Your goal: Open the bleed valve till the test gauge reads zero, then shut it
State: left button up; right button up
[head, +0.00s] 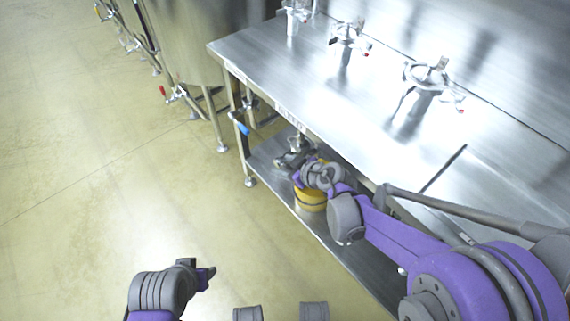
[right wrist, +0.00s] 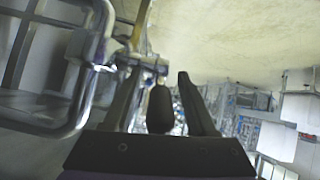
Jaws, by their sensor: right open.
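My right gripper (head: 288,158) is under the front edge of the steel table, above the lower shelf. In the right wrist view my right gripper (right wrist: 165,85) is open, with a dark rounded part (right wrist: 160,108) showing between its fingers. A metal fitting (right wrist: 150,66) is just beyond the fingers; I cannot tell whether they touch it. A valve with a blue handle (head: 239,125) hangs at the table's left end, left of my right gripper. I cannot tell which part is the bleed valve, and no gauge face is readable. My left gripper (head: 206,274) is over bare floor, its jaw state unclear.
The steel table (head: 310,75) carries several hand valves, one at the right (head: 428,75). A yellow cylinder (head: 310,198) stands on the lower shelf (head: 262,160) beside my right arm. A bent steel pipe (right wrist: 95,75) is close left of the right gripper. Floor at left is clear.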

jog(key=p+v, duration=0.1)
jog(key=v, duration=0.6)
jog(key=shift+s+p, duration=0.2)
jog(key=shift+p, duration=0.15)
jog(key=shift+d+r, duration=0.1)
jog(key=shift+d, duration=0.05)
